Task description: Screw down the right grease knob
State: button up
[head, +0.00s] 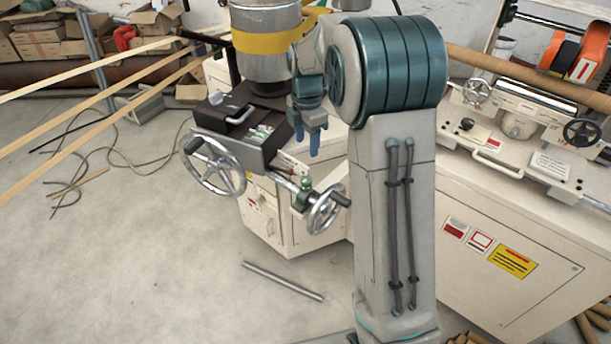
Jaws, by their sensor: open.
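A small green knob (305,185), which looks like the right grease knob, stands upright on the shaft bracket just left of the right handwheel (327,209). My gripper (307,147) hangs with its blue fingers pointing down, apart from each other. It is open, with nothing seen between the fingers. In the picture it is above the green knob, with a visible gap; the exact depth between them is hard to tell. A second grease knob cannot be clearly made out; small green and white parts (261,134) show on the black carriage.
A larger handwheel (213,166) stands at the left of the black carriage (236,122). A grey column with a yellow band (267,43) rises behind. A cream machine cabinet (505,245) fills the right. A metal rod (283,281) lies on the otherwise clear near floor.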

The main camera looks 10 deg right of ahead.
aim_at(306, 179)
notch_tip(306, 179, down, 13)
jog(key=shift+f+p, duration=0.15)
jog(key=shift+p, duration=0.15)
jog(key=c, duration=1)
